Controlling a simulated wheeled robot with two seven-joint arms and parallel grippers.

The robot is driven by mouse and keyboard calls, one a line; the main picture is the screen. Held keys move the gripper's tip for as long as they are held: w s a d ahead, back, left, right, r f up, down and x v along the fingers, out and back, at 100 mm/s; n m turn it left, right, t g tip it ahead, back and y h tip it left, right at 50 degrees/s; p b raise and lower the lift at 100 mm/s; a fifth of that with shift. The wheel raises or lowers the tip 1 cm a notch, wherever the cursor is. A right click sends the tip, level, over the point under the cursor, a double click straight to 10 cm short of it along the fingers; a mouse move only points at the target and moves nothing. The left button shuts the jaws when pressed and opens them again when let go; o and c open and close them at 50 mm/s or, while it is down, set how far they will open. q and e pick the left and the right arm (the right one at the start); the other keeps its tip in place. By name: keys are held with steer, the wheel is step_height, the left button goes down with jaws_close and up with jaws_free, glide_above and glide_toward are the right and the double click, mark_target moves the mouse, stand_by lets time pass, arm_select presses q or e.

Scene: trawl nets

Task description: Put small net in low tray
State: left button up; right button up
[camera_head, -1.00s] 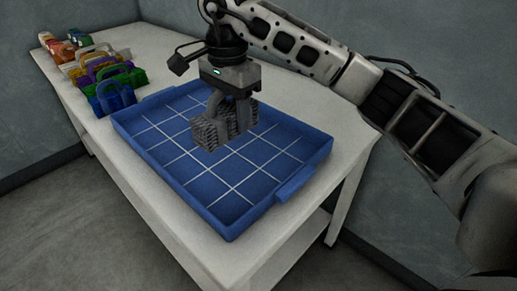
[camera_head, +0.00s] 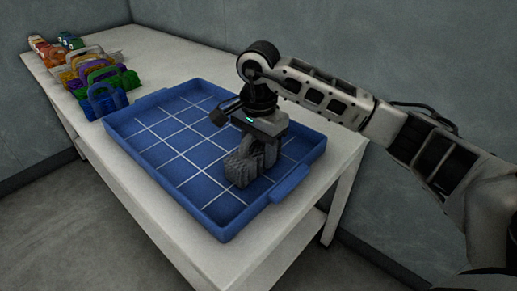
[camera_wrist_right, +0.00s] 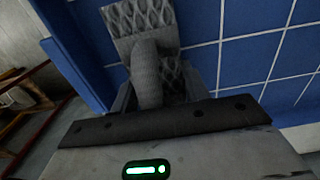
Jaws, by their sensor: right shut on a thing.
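The small net is a grey, textured block (camera_head: 238,172) with a thick loop handle. My right gripper (camera_head: 262,150) is shut on it, over the front right part of the low blue tray (camera_head: 290,187). In the right wrist view the net (camera_wrist_right: 140,18) and its grey loop stand between the jaws, with the tray (camera_wrist_right: 240,62) around and below. The net is low over the tray floor; I cannot tell whether it touches. The tray has white grid lines and looks otherwise empty. My left gripper is not in view.
The tray lies on a white table (camera_head: 165,55). A row of colourful handled items, blue (camera_head: 103,102), green and purple among them, stands beyond the tray at the left. Small toy-like vehicles (camera_head: 45,48) sit at the far left end. Grey walls stand behind the table.

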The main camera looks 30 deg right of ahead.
steer(key=shift+f, duration=0.2)
steer(key=o, duration=1)
steer(key=shift+r, duration=0.1)
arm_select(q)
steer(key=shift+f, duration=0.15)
arm_select(e)
steer(key=shift+o, duration=0.2)
steer(key=shift+r, duration=0.15)
step_height(320, 180, up, 12)
steer(key=shift+f+p, duration=0.1)
steer(key=shift+p, duration=0.7)
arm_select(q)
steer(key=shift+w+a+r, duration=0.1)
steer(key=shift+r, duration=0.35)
